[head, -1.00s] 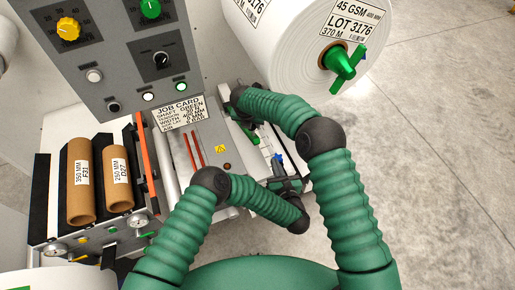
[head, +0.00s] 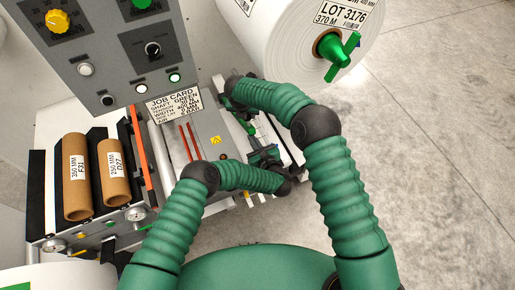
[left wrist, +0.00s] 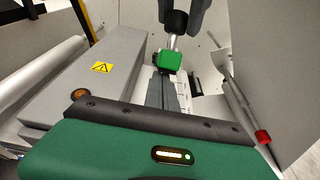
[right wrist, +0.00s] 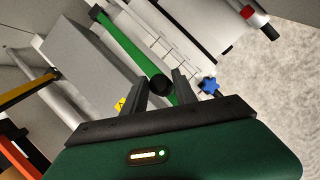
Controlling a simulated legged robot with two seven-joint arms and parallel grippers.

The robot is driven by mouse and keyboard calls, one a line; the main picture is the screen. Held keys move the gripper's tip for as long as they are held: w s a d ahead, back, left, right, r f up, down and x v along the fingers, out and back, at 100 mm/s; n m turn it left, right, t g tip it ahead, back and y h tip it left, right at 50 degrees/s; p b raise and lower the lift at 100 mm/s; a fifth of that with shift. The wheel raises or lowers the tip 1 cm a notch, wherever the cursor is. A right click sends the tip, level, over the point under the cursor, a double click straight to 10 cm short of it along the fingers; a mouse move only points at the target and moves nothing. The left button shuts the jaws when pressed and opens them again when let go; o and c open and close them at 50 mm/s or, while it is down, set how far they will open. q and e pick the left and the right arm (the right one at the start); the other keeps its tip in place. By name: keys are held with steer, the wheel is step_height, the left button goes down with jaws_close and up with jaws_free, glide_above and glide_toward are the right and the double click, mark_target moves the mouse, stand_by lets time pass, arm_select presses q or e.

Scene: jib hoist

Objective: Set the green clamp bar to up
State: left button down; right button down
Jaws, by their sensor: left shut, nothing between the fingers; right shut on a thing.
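The green clamp bar (right wrist: 122,43) lies along the pale bed of the machine in the right wrist view. A black knob (right wrist: 161,84) stands over it, between the fingers of my right gripper (right wrist: 160,82), which is shut on it. In the left wrist view the knob (left wrist: 176,22) sits on a short bright stem above the bar's green end block (left wrist: 170,62). My left gripper (left wrist: 163,92) is shut and empty, with its fingertips just in front of that block; I cannot tell whether they touch. In the head view my left gripper (head: 263,156) is below my right gripper (head: 240,108), and the arms hide much of the bar.
A grey box with a yellow warning label (left wrist: 102,68) stands left of the bar. A blue star knob (right wrist: 208,86) and a red-ended rod (left wrist: 263,137) are nearby. The control panel (head: 120,60), job card (head: 174,104) and large white roll (head: 290,45) surround the area.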

mark_target(251, 133)
arm_select(q)
steer(key=shift+r, duration=0.15)
arm_select(e)
steer(key=shift+a, duration=0.4)
